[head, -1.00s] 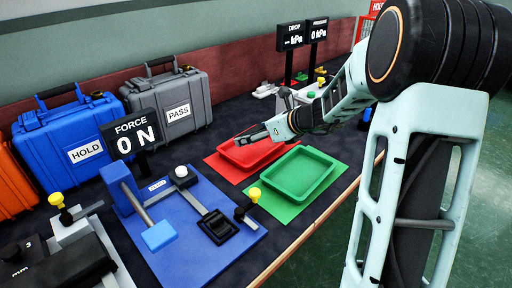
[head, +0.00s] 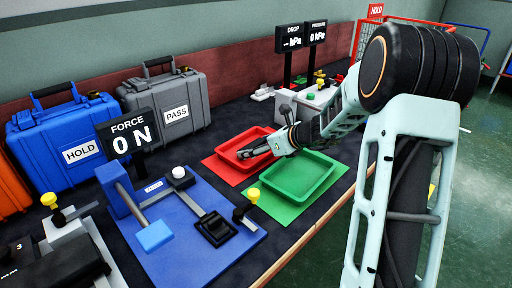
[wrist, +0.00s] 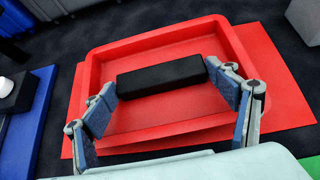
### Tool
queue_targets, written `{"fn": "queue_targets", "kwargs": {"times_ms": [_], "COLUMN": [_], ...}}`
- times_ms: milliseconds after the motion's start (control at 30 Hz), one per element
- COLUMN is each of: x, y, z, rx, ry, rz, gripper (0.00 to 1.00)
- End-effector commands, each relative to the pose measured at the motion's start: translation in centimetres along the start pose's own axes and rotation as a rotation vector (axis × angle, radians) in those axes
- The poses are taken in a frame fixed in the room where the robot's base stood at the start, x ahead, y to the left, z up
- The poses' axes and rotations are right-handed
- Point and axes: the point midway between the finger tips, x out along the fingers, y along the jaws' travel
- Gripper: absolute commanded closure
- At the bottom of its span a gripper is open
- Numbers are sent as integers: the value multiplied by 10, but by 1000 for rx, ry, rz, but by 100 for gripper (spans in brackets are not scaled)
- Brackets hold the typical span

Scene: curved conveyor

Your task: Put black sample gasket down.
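The black sample gasket (wrist: 160,75) is a dark oblong block between my fingertips in the wrist view. My gripper (wrist: 162,82) appears shut on it, one fingertip against each end. The block is over the floor of the red tray (wrist: 140,141); I cannot tell whether its underside touches the floor. In the head view my gripper (head: 257,150) reaches in over the red tray (head: 240,136) from the right, and the gasket is hard to make out there.
A green tray (head: 302,178) is beside the red one, near the table edge. A blue force fixture (head: 183,245) stands left of the trays. Blue HOLD (head: 60,140) and grey PASS (head: 165,100) cases stand behind. Pressure equipment (head: 318,100) is beyond the trays.

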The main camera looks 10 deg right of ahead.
Motion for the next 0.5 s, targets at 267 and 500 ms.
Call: {"fn": "queue_targets", "kwargs": {"times_ms": [267, 500], "x": [0, -2], "y": [0, 0], "z": [0, 3], "rx": [0, 0], "ry": [1, 1], "rz": [0, 0], "gripper": [4, 4]}}
